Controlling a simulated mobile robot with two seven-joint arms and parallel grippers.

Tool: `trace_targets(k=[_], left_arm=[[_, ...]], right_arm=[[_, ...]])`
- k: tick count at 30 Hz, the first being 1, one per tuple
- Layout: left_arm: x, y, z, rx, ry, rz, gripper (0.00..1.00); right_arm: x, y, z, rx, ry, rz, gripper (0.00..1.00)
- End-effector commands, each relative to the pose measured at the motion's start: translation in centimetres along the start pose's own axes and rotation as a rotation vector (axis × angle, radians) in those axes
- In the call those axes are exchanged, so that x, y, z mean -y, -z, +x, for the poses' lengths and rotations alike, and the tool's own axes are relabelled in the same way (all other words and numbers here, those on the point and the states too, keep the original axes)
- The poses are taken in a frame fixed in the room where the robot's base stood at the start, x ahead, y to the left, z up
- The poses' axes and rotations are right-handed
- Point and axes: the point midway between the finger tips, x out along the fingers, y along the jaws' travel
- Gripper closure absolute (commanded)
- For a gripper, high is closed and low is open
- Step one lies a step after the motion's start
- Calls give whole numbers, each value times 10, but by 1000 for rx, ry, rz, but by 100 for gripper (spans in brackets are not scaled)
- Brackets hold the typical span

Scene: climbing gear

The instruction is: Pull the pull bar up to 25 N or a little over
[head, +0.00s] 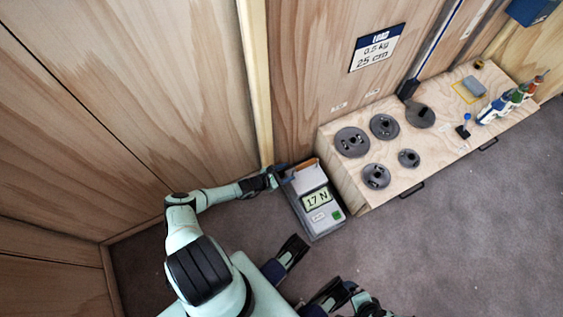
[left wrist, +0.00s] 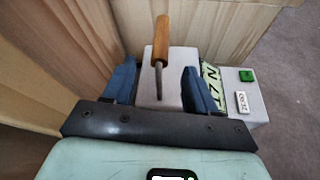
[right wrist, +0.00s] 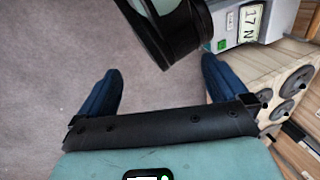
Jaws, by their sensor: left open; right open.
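The force gauge (head: 333,216) is a grey box on the floor against the wooden cabinet's end. Its display (head: 317,199) reads 17 N, and a green button (head: 337,214) sits beside it. The pull bar (head: 303,165) is a wooden grip at the gauge's far end. In the left wrist view the pull bar (left wrist: 161,40) stands out on a thin metal stem. My left gripper (head: 276,177) is open beside the bar; its blue fingers lie either side of the stem in the left wrist view, without visible contact. My right gripper (right wrist: 162,70) is open and empty above the floor.
A low wooden cabinet (head: 430,160) right of the gauge carries several dark weight discs (head: 351,142) and bottles (head: 497,105). A load sign (head: 377,48) hangs on the wooden wall (head: 310,60) behind. The grey carpet (head: 460,230) in front is clear.

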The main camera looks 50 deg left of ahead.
Motion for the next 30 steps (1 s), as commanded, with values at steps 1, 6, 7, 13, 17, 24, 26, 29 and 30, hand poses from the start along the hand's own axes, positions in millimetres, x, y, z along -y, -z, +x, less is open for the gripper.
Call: trace_targets(k=[1, 6, 7, 13, 17, 24, 26, 29, 30], left_arm=[[3, 3, 14, 0, 4, 1, 43], [3, 4, 47, 0, 4, 1, 43], [2, 4, 53, -1, 4, 1, 43], [2, 3, 80, -2, 3, 1, 43], [2, 2, 89, -2, 3, 0, 43], [1, 0, 92, -1, 2, 0, 43], [1, 0, 92, -1, 2, 0, 43], [1, 0, 92, -1, 2, 0, 59], [1, 0, 92, -1, 2, 0, 72]], right_arm=[[-3, 8, 9, -20, -2, 3, 0], [-9, 32, 24, -89, -6, 8, 0], [-11, 37, 27, -102, -7, 9, 0], [-18, 56, 41, -153, -14, 15, 0], [-21, 61, 45, -165, -18, 18, 0], [-22, 63, 45, -170, -20, 20, 0], [-22, 63, 45, -170, -20, 20, 0], [-22, 62, 45, -170, -20, 20, 0], [-22, 62, 45, -170, -20, 20, 0]])
